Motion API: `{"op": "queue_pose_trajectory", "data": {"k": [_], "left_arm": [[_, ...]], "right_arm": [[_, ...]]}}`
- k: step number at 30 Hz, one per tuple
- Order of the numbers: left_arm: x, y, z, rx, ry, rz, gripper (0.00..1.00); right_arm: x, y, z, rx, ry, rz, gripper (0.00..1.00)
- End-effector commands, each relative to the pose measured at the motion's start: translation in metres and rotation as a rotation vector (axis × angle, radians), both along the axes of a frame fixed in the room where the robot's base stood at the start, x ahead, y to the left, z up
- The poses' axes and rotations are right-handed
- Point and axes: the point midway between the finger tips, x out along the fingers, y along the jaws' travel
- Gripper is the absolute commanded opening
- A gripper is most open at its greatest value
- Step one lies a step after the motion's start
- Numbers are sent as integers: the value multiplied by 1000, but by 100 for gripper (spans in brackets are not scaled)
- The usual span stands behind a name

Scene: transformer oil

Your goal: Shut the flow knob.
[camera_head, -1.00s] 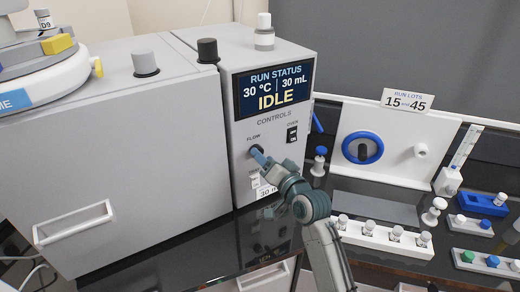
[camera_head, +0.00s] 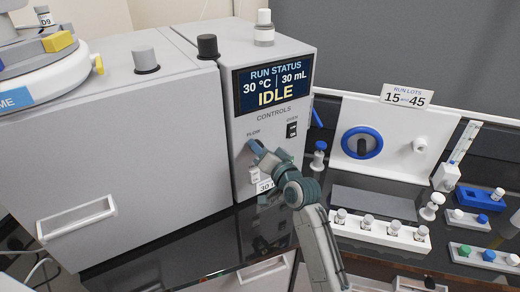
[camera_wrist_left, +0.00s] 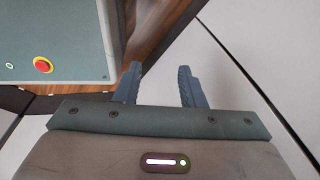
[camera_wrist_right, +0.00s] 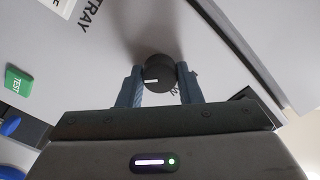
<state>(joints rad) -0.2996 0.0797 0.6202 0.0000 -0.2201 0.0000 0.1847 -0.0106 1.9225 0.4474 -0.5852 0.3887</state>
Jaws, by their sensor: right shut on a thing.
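The flow knob (camera_wrist_right: 158,74) is a round black knob with a small white mark, on the grey front of the controls unit (camera_head: 238,190). In the right wrist view it sits between the two fingers of my right gripper (camera_wrist_right: 159,88), which is shut on it from both sides. In the head view my right gripper (camera_head: 256,149) covers most of the knob, just below the FLOW label. My left gripper (camera_wrist_left: 161,86) is open and empty in the left wrist view, away from the panel; it does not show in the head view.
The display (camera_head: 272,85) reads IDLE, 30 °C, 30 mL. An oven switch (camera_head: 292,130) is right of the knob. A bottle (camera_head: 264,28) and a black cap (camera_head: 207,47) are on top. A vial rack (camera_head: 380,232) stands on the dark bench at right.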

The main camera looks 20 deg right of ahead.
Motion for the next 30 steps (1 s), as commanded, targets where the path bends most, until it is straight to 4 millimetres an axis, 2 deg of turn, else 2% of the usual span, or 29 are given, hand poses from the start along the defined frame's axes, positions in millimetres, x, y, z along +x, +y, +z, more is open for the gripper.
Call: {"op": "queue_pose_trajectory", "data": {"k": [11,30], "left_arm": [[0,0,-14,0,0,0,36],[0,0,-54,0,0,0,36]], "right_arm": [[0,0,-2,-158,-40,1,9],[0,1,-2,-737,-184,0,9]]}}
